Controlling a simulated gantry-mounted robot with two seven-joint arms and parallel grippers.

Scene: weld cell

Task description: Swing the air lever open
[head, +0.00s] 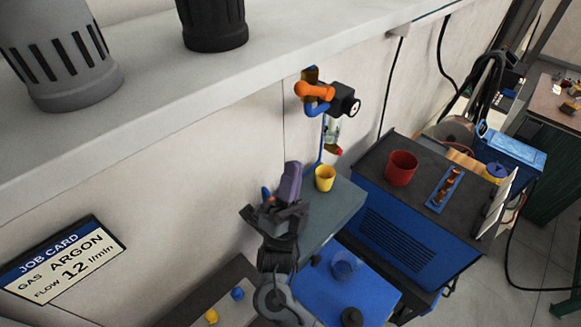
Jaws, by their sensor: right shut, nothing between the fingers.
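An air fitting on the wall carries an orange lever-like handle (314,91), which I take for the air lever. It sits beside a black body (342,98) with a round gauge, and a curved blue piece (316,108) is just below it. My right gripper (274,212) is below and left of the fitting, apart from it. It is shut and empty. A purple object (291,181) shows right by its fingers; I cannot tell whether they touch. My left gripper is not in view.
A yellow cup (325,178) stands on the grey bench top, close to my right gripper. A red cup (401,168) and a blue tray (445,188) are on the blue machine. A pale shelf (200,75) overhangs at upper left. The wall left of the fitting is clear.

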